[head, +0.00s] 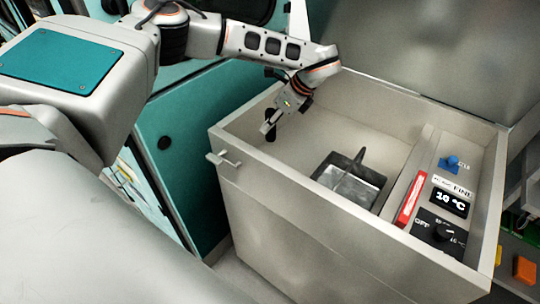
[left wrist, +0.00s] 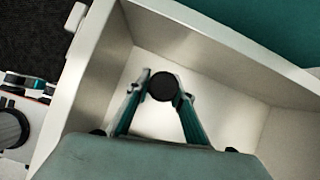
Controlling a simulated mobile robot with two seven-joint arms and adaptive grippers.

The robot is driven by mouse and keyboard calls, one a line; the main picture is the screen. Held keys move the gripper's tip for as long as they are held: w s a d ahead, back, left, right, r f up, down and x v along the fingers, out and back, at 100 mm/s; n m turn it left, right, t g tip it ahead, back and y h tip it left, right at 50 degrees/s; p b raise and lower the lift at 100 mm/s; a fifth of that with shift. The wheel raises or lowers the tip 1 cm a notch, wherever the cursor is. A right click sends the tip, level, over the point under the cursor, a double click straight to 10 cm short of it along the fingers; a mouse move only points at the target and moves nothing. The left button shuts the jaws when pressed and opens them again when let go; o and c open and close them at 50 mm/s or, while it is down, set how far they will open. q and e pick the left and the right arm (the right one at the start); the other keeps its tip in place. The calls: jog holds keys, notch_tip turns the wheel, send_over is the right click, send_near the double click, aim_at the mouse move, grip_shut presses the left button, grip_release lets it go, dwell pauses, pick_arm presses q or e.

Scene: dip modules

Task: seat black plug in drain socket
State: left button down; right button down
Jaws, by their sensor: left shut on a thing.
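My left gripper (head: 274,122) reaches over the near left part of the basin, with its fingers pointing down. It is shut on the black plug (head: 271,131), a dark upright cylinder. In the left wrist view the plug (left wrist: 163,87) shows as a round black end between the two fingertips of my left gripper (left wrist: 162,82). The pale floor of the basin lies behind it. I cannot tell how high the plug is above the floor. I cannot make out the drain socket in either view. My right gripper is not in view.
The basin (head: 293,182) has raised walls close around the gripper and a small lever (head: 224,159) outside. A metal pan (head: 345,185) with a dark handle stands inside. A control panel (head: 440,228) with display and knobs is at right. The floor between gripper and pan looks free.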

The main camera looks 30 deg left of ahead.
aim_at(273, 140)
pick_arm(q)
notch_tip(273, 140, down, 9)
jog(key=shift+r, duration=0.2)
jog(key=shift+f, duration=2.4)
jog(key=shift+f, duration=0.15)
jog(key=c, duration=1.8)
grip_release()
jog(key=shift+o, duration=0.2)
jog(key=shift+d+r, duration=0.15)
jog(key=shift+r, duration=0.3)
jog(key=v, duration=1.1)
